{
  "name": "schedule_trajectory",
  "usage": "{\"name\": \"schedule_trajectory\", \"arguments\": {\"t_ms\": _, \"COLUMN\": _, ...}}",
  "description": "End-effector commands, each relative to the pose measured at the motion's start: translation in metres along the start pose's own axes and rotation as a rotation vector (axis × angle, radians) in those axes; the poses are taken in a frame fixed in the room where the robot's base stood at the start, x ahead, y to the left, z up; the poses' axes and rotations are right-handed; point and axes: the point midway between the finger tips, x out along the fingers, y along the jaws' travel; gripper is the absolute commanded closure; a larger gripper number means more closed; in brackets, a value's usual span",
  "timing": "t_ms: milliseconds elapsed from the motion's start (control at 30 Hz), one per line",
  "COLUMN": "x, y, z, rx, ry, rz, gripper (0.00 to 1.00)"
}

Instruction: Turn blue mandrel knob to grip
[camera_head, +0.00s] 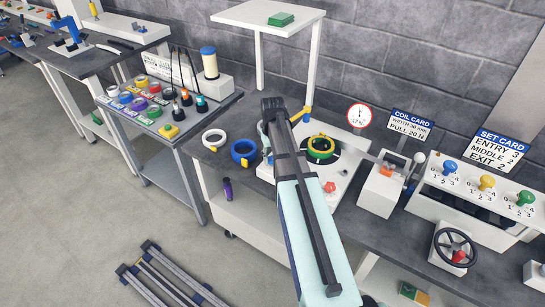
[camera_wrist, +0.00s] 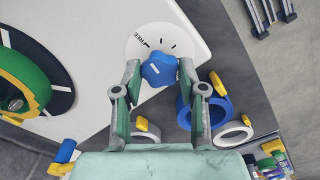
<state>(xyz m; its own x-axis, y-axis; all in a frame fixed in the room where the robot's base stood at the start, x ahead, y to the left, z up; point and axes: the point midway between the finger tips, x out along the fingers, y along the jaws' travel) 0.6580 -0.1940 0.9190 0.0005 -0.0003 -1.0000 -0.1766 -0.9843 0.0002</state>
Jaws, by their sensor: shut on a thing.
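The blue mandrel knob (camera_wrist: 158,70) sits on a round white dial plate (camera_wrist: 137,38) on the white machine top (camera_wrist: 85,60). The plate has the word FREE and short black tick marks; other marks are hidden. In the head view my arm covers the knob.
A blue ring (camera_head: 243,147) and a white ring (camera_head: 214,138) lie on the dark bench left of the machine. A red button (camera_head: 329,187) is on the machine's front. A gauge (camera_head: 360,115) stands behind, and a lever box (camera_head: 380,190) stands at right.

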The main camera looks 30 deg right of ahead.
Motion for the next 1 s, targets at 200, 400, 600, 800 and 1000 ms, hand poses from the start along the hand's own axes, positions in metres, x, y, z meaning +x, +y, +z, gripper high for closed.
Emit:
{"name": "schedule_trajectory", "arguments": {"t_ms": 200, "x": 0.0017, "y": -0.0005, "z": 0.0002, "rx": 0.189, "ry": -0.001, "rz": -0.001, "gripper": 0.94}}
{"name": "schedule_trajectory", "arguments": {"t_ms": 400, "x": 0.0017, "y": -0.0006, "z": 0.0002, "rx": 0.380, "ry": -0.001, "rz": -0.001, "gripper": 0.94}}
{"name": "schedule_trajectory", "arguments": {"t_ms": 600, "x": 0.0016, "y": -0.0008, "z": 0.0001, "rx": 0.569, "ry": -0.001, "rz": 0.000, "gripper": 0.94}}
{"name": "schedule_trajectory", "arguments": {"t_ms": 800, "x": 0.0015, "y": -0.0009, "z": 0.0000, "rx": 0.759, "ry": -0.001, "rz": 0.000, "gripper": 0.94}}
{"name": "schedule_trajectory", "arguments": {"t_ms": 1000, "x": 0.0014, "y": -0.0010, "z": -0.0001, "rx": 0.949, "ry": -0.001, "rz": 0.000, "gripper": 0.94}}
